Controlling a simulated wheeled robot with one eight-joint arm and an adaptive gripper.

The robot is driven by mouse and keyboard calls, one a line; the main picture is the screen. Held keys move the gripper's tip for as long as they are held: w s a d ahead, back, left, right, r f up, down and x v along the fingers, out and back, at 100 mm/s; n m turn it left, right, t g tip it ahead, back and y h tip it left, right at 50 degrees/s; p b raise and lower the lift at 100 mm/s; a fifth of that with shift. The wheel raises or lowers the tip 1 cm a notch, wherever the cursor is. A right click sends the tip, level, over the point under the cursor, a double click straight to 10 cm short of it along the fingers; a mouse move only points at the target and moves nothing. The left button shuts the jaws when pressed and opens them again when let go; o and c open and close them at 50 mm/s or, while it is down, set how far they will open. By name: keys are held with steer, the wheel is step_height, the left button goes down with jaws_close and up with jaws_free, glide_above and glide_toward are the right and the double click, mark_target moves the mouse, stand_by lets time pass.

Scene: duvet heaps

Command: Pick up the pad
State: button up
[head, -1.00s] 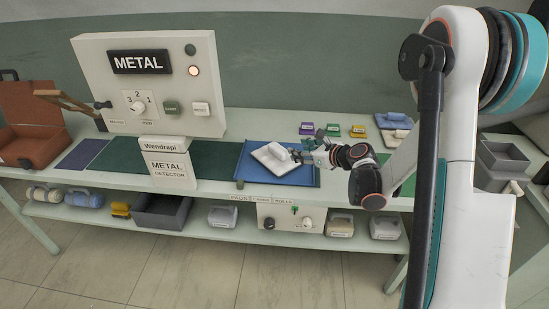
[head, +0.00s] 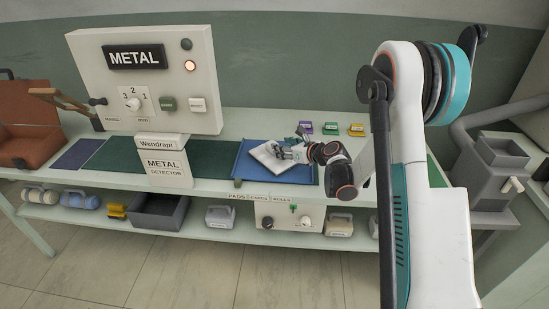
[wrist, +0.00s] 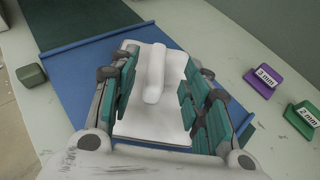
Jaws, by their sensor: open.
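A white pad (head: 264,157) with a raised bar-shaped handle lies on a blue mat (head: 247,173) on the bench. In the wrist view the pad (wrist: 150,125) lies below my gripper (wrist: 158,88), its handle running lengthwise between the two fingers. The fingers are spread wide, with clear gaps on both sides of the handle. In the head view my gripper (head: 284,152) is over the right part of the pad and hides some of it. I cannot tell whether the fingertips touch the pad.
A metal detector panel (head: 148,75) stands left of the mat. Purple (head: 306,127), green (head: 330,128) and yellow (head: 356,130) tags sit behind it on the right. A dark green block (wrist: 31,75) is beside the mat. The lower shelf holds a grey bin (head: 158,211).

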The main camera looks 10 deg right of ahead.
steer(key=x, duration=0.2)
steer(key=b+x, duration=0.1)
steer(key=x, duration=0.1)
steer(key=shift+s+f+b, duration=0.2)
steer(key=shift+f+b, duration=0.1)
steer(key=shift+w+a, duration=0.2)
steer(key=shift+w, duration=0.1)
jaws_close()
steer(key=shift+r, duration=0.15)
